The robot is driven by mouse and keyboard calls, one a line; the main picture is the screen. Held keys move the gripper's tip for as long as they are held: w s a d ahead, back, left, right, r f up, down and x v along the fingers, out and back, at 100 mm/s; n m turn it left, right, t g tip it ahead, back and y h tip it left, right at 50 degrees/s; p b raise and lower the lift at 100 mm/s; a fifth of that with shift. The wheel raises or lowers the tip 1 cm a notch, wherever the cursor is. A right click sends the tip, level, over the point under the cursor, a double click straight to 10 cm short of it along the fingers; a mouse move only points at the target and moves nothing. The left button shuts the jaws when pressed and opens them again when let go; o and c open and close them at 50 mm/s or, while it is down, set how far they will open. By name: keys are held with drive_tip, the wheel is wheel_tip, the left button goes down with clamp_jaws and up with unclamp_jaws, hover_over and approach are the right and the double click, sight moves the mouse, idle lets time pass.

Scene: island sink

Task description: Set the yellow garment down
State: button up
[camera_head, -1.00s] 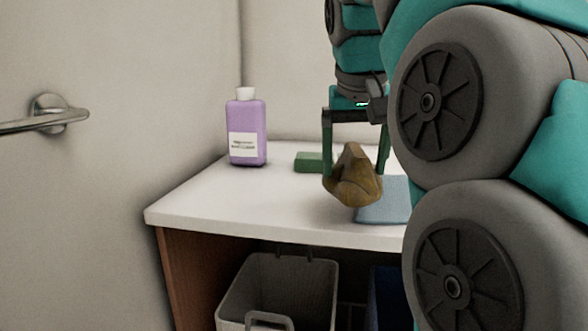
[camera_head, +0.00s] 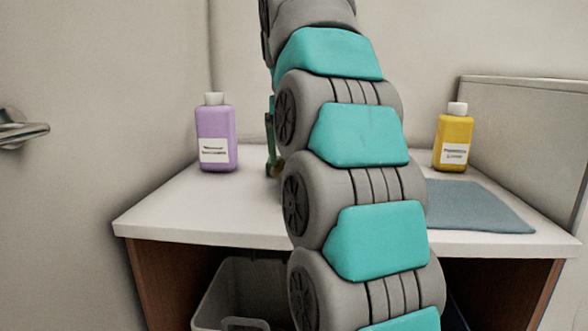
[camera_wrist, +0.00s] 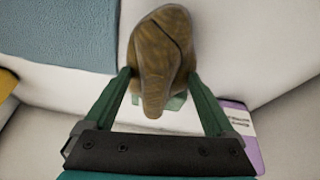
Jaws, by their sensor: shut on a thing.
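The yellow garment (camera_wrist: 158,45) is a crumpled brownish-yellow bundle in the wrist view. My gripper (camera_wrist: 160,80) is shut on it, with one green finger on each side. The counter shows below the garment, and I cannot tell how far above it the garment hangs. In the head view my arm hides nearly all of the garment and most of my gripper. One finger (camera_head: 270,145) shows left of the arm, right of the purple bottle.
A white counter (camera_head: 190,210) bears a purple bottle (camera_head: 217,135) at left, a yellow bottle (camera_head: 453,140) at back right and a blue-grey mat (camera_head: 475,208). A green block (camera_wrist: 175,103) lies partly hidden behind the garment. A grey bin (camera_head: 225,290) stands underneath.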

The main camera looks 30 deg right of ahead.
drive_tip(key=shift+w+f, duration=0.1)
drive_tip(key=shift+f, duration=1.7)
drive_tip(key=shift+f, duration=0.1)
drive_tip(key=o, duration=1.2)
drive_tip(key=shift+o, duration=0.2)
